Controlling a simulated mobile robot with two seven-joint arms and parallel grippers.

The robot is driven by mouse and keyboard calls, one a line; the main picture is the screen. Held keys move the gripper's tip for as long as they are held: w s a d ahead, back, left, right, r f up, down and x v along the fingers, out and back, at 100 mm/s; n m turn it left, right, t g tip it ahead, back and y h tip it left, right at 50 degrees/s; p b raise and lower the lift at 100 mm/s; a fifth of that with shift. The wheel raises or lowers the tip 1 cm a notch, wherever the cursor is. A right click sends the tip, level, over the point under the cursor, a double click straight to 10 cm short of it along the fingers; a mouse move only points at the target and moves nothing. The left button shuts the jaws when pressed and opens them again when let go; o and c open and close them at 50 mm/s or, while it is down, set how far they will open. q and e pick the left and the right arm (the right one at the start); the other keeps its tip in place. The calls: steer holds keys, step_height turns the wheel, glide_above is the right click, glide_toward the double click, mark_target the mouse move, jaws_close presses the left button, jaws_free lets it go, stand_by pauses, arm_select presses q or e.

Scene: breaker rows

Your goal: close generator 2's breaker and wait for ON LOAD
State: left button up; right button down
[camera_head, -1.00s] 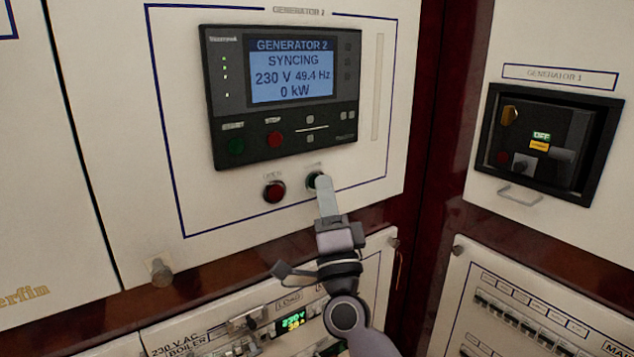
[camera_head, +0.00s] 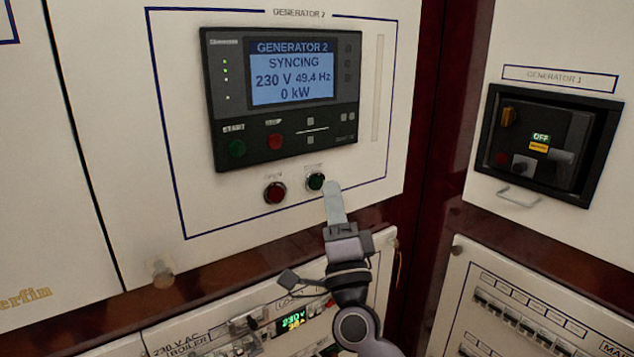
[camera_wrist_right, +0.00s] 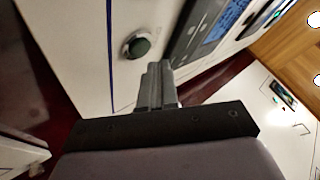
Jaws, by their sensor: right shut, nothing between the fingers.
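The generator 2 controller (camera_head: 284,98) is on the white panel in the head view. Its screen (camera_head: 292,73) reads GENERATOR 2, SYNCING, 230 V, 49.4 Hz, 0 kW. Below it are a red button (camera_head: 275,192) and a green button (camera_head: 316,181), the green one to the right. My right gripper (camera_head: 333,187) is shut and empty, its tips just right of and below the green button, apart from it. In the right wrist view the green button (camera_wrist_right: 137,45) shows beyond and left of the shut fingers (camera_wrist_right: 156,75). My left gripper is not in view.
A generator 1 panel (camera_head: 541,143) with an OFF display is at the right, with a metal handle (camera_head: 519,196) below it. Breaker rows (camera_head: 530,318) are at lower right. A lower panel (camera_head: 215,334) with a lit meter (camera_head: 293,320) lies under my right arm.

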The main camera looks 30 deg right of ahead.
steer(key=shift+h, duration=0.3)
steer(key=s, duration=0.2)
steer(key=s+p, duration=0.1)
steer(key=s, duration=0.1)
steer(key=shift+s+d, duration=0.2)
steer(key=shift+s, duration=0.05)
stand_by(0.4)
steer(key=s+a+f+n+g+y+p, duration=0.1)
steer(key=a+f+n+g+y+p, duration=0.25)
steer(key=f+n+y, duration=0.35)
steer(key=s+a+f+n+g+y+p, duration=0.25)
steer(key=a+f+n+y, duration=0.25)
steer(key=f+n, duration=0.25)
steer(key=s+f+n+g+h+p, duration=0.1)
steer(key=s+f+n+g+p, duration=0.3)
steer(key=s+f+n+g, duration=0.3)
steer(key=s+a+f+g, duration=0.1)
steer(key=s+f, duration=0.4)
steer(key=f, duration=0.2)
steer(key=shift+s+f+g+p, duration=0.3)
steer(key=shift+s+f+p, duration=0.1)
